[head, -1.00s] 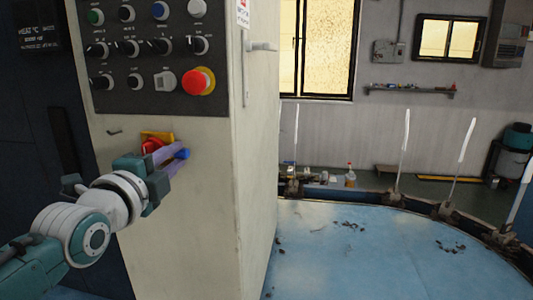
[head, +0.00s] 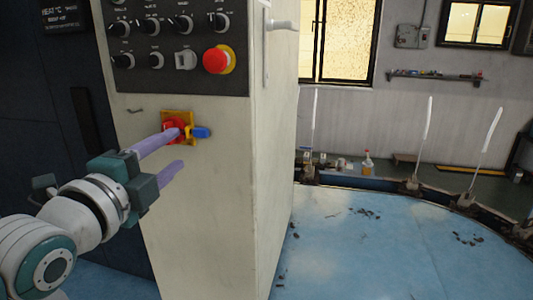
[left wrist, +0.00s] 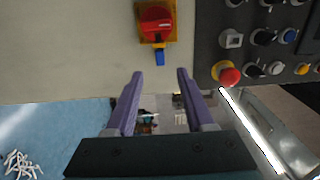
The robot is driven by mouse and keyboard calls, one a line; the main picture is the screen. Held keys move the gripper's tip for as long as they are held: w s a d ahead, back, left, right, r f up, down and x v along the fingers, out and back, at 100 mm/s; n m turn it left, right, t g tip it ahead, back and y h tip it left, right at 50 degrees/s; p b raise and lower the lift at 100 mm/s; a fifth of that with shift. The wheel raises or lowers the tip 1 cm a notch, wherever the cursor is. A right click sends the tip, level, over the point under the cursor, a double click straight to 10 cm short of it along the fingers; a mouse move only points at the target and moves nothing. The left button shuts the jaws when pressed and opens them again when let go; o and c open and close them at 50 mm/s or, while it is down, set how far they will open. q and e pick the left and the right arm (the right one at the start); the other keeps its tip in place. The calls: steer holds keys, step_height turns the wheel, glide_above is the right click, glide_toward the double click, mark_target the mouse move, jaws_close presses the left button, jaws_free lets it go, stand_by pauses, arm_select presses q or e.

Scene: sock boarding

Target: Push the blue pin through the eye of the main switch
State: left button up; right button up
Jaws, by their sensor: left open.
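The main switch is a red knob (head: 177,125) on a yellow plate (head: 180,113), on the pale cabinet front below the button panel. The blue pin (head: 201,132) sticks out to the right of the knob in the head view. In the left wrist view the pin (left wrist: 160,57) is at the edge of the plate, below the red knob (left wrist: 155,18). How deep it sits in the eye cannot be told. My left gripper (head: 180,149) is open and empty, its purple fingers (left wrist: 160,74) apart from the pin, which lies ahead between the fingertips' lines. My right gripper is not seen.
The dark button panel (head: 150,75) with a red emergency button (head: 216,60) is above the switch. The cabinet (head: 225,200) has a corner edge to the right. Blue floor (head: 400,250) with scattered dark bits lies beyond it.

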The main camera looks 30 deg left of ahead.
arm_select(q)
steer(key=shift+v, duration=1.2)
